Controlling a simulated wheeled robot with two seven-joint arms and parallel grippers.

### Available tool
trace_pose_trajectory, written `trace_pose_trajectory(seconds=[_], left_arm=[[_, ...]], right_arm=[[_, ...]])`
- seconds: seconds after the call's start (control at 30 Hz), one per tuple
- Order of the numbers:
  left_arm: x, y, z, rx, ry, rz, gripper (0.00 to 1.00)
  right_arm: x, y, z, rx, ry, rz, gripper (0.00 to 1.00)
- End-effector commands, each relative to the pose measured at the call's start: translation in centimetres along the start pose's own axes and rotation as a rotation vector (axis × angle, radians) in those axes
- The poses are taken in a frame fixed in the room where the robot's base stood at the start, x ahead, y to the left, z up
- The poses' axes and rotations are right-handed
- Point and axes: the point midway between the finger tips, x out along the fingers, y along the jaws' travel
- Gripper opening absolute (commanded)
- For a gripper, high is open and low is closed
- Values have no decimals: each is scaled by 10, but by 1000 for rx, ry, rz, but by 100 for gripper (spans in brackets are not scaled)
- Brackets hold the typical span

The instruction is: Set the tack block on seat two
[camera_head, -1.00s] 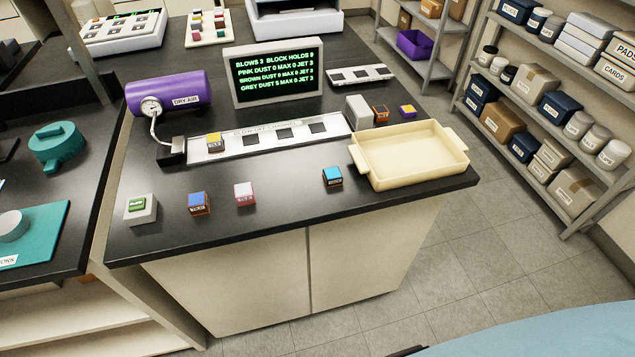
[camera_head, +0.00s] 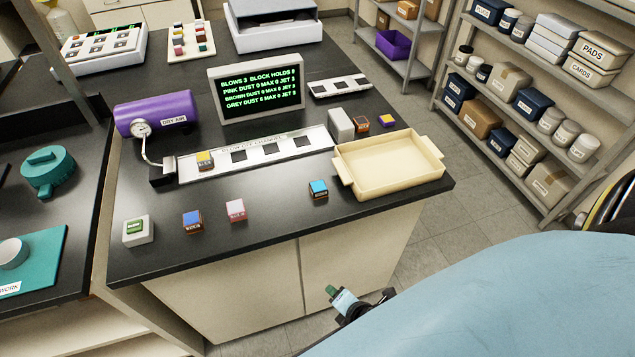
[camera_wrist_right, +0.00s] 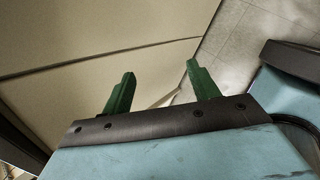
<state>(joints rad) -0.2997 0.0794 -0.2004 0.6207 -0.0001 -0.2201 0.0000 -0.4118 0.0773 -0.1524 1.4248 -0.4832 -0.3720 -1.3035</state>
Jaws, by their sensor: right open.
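Small coloured blocks stand on the black bench; their labels are too small to read, so I cannot tell which is the tack block. A blue-topped block (camera_head: 192,222), a pink-topped block (camera_head: 236,210) and a cyan-topped block (camera_head: 318,189) stand along the front. The white channel strip (camera_head: 221,171) has dark square seats. A yellow-topped grey block (camera_head: 205,160) sits at its left end; the other seats, such as this one (camera_head: 239,155), are bare. My right gripper (camera_head: 333,291) is low before the cabinet front; the right wrist view shows it open and empty (camera_wrist_right: 160,85). My left gripper is out of view.
A cream tray (camera_head: 395,190) stands at the bench's right. A grey box (camera_head: 341,125), an orange-brown block (camera_head: 361,123) and a purple-yellow block (camera_head: 387,120) are behind it. A green-topped white button box (camera_head: 138,231) is at front left. A screen (camera_head: 257,87) and purple tank (camera_head: 165,112) stand behind the channel.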

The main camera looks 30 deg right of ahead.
Motion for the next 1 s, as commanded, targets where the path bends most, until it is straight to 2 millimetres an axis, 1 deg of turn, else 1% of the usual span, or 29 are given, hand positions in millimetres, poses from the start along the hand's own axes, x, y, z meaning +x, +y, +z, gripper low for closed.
trace_pose_trajectory(seconds=[0.03, 0.07, 0.1, 0.17, 0.2, 0.3, 0.33, 0.4, 0.5, 0.57, 0.63, 0.9, 1.0], left_arm=[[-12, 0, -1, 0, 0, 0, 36], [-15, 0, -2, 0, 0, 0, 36], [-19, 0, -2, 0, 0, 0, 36], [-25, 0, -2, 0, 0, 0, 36], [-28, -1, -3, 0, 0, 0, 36], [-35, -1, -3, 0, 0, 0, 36], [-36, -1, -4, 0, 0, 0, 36], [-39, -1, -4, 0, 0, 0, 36], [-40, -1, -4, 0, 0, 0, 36], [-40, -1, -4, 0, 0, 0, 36], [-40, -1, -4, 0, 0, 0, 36], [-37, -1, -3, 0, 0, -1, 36], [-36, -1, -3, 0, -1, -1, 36]], right_arm=[[-19, 37, 16, -151, -43, 58, 60], [-28, 55, 24, -245, -73, 87, 60], [-41, 79, 36, -364, -116, 119, 60], [-60, 110, 52, -531, -187, 155, 60], [-73, 128, 62, -629, -234, 172, 60], [-103, 166, 83, -830, -344, 193, 60], [-110, 174, 88, -877, -372, 195, 60], [-124, 188, 97, -965, -424, 193, 60], [-135, 201, 105, -1036, -471, 189, 60], [-134, 205, 108, -1056, -484, 187, 60], [-127, 210, 112, -1064, -489, 186, 60], [-82, 228, 126, -1060, -487, 187, 60], [-72, 232, 130, -1062, -486, 186, 60]])
